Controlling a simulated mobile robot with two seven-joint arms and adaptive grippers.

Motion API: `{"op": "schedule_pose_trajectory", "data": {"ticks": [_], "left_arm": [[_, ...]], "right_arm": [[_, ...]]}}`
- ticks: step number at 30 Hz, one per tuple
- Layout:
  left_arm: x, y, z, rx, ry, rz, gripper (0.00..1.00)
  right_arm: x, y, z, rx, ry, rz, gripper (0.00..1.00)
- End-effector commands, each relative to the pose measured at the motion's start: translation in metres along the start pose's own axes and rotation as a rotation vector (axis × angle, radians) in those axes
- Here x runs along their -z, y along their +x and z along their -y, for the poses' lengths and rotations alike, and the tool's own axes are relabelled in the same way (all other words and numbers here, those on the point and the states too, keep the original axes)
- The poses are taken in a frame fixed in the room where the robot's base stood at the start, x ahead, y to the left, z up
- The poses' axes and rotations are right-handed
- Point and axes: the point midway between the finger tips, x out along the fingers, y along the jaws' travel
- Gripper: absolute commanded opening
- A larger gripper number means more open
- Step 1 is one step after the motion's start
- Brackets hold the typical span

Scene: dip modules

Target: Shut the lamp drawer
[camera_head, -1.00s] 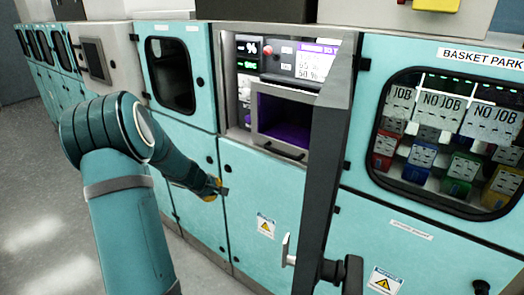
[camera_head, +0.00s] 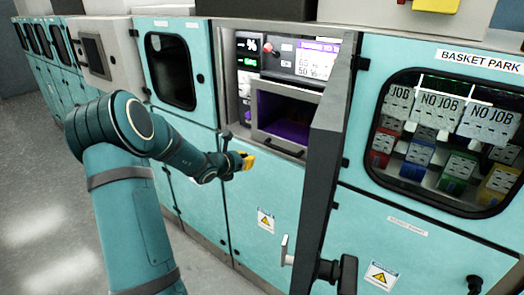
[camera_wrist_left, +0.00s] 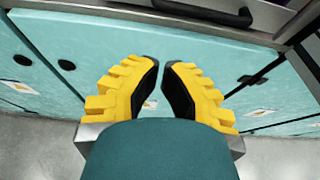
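The lamp drawer (camera_head: 285,122) is a grey-framed box front with a purple-lit interior and a black bar handle (camera_head: 284,147), in the open cabinet bay below the screens. How far it stands out is hard to tell. Its handle also shows at the top of the left wrist view (camera_wrist_left: 205,11). My left gripper (camera_head: 238,149), with yellow fingers and black pads, is below and left of the handle, in front of the teal panel. In the left wrist view its fingers (camera_wrist_left: 162,66) are apart with nothing between them. My right gripper is not in view.
The cabinet door (camera_head: 330,150) stands open to the right of the drawer, sticking out with its handle (camera_head: 285,250). A basket park window (camera_head: 440,140) is further right. A closed teal door with a dark window (camera_head: 171,73) is left of the bay. Open floor is at left.

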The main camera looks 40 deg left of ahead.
Motion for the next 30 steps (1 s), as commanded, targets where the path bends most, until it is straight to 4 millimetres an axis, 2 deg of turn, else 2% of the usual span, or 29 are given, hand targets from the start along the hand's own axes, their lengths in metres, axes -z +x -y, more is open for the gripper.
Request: {"op": "schedule_pose_trajectory", "data": {"ticks": [1, 6, 8, 13, 19, 30], "left_arm": [[0.000, 0.011, 0.001, 0.004, -0.003, 0.001, 0.00], [0.000, 0.045, 0.001, 0.003, -0.001, 0.001, 0.00], [0.000, 0.055, 0.001, 0.002, -0.001, 0.000, 0.00], [-0.015, 0.074, 0.001, 0.002, 0.001, 0.001, 0.00], [-0.021, 0.085, 0.001, 0.002, 0.002, 0.000, 0.00], [-0.022, 0.087, 0.001, 0.001, 0.003, -0.001, 0.00]], "right_arm": [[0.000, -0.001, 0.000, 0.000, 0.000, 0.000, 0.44], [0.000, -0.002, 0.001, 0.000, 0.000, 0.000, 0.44], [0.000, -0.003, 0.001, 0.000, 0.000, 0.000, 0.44], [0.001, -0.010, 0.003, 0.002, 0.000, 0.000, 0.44], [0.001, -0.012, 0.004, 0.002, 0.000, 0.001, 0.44], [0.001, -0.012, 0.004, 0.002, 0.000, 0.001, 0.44]]}}
